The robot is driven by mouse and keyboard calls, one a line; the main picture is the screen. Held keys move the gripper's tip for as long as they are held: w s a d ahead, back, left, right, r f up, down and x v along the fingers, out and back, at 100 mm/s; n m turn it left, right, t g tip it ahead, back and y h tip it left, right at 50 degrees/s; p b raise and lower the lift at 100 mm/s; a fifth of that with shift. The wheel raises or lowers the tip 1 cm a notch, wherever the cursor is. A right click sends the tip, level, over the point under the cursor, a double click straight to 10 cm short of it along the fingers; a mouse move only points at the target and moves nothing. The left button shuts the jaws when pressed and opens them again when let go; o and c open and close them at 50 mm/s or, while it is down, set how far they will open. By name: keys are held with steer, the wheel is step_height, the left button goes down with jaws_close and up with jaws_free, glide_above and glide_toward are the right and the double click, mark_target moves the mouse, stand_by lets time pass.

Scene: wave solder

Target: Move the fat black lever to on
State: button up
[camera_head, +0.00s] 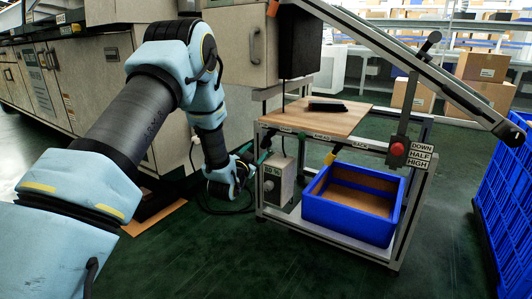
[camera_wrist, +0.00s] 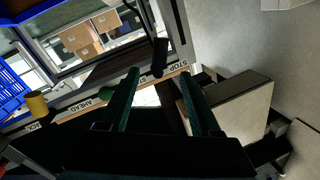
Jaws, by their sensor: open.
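A stubby black handle (camera_wrist: 160,57) shows just beyond my fingertips in the wrist view, by the STOP label; I cannot tell whether it is the fat black lever. In the head view a black-knobbed lever (camera_head: 432,40) sticks up from the sloping rail. No "on" marking is readable. My gripper (camera_wrist: 160,73) has its two dark green fingers apart, with nothing visibly held. In the head view my gripper (camera_head: 253,156) is low at the left of the metal cart (camera_head: 430,190), partly hidden by my wrist.
The cart's front carries a yellow handle (camera_head: 330,157) and a red knob (camera_head: 396,149) beside DOWN, HALF and HIGH labels. A grey control box (camera_head: 279,183) hangs close to my gripper. A blue bin (camera_head: 345,218) sits on the lower shelf. The green floor in front is clear.

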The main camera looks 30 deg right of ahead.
mark_target(265, 143)
steer(key=b+x, duration=0.3)
steer(key=x, duration=0.6)
steer(key=shift+f, duration=0.1)
steer(key=shift+x, duration=0.8)
jaws_close()
